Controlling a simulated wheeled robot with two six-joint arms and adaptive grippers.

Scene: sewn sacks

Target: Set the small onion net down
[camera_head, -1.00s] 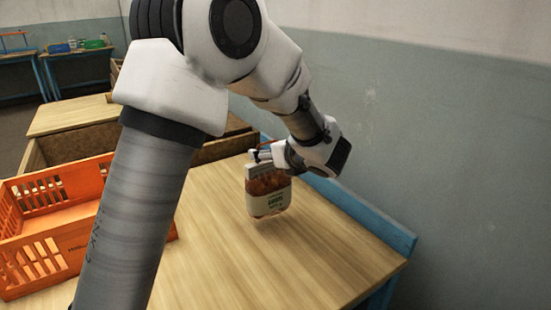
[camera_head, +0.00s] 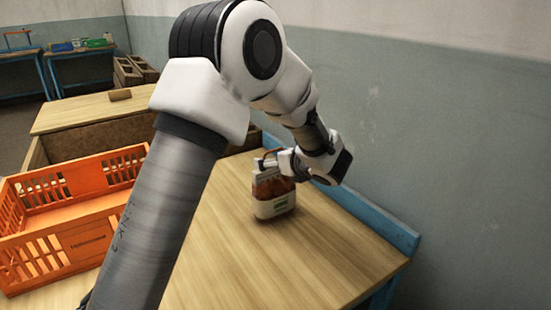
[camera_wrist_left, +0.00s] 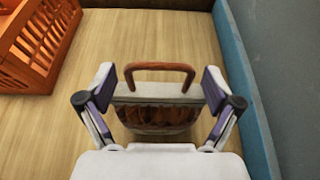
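The small onion net (camera_head: 273,198) is a squat bag with reddish-brown contents, a pale label low on its front and a brown handle. It is upright, its bottom at or very close to the wooden tabletop (camera_head: 300,258); I cannot tell whether it touches. My left gripper (camera_head: 268,165) is at its top. In the left wrist view the net (camera_wrist_left: 157,116) lies between the two spread fingers (camera_wrist_left: 158,88), its pale top band reaching from one pad to the other. The handle loops out beyond the band. My right gripper is not in view.
An orange slatted crate (camera_head: 85,177) stands on the left, partly behind my left arm. A blue edge board (camera_head: 375,222) and the wall (camera_head: 450,150) bound the table on the right. The tabletop in front of the net is clear.

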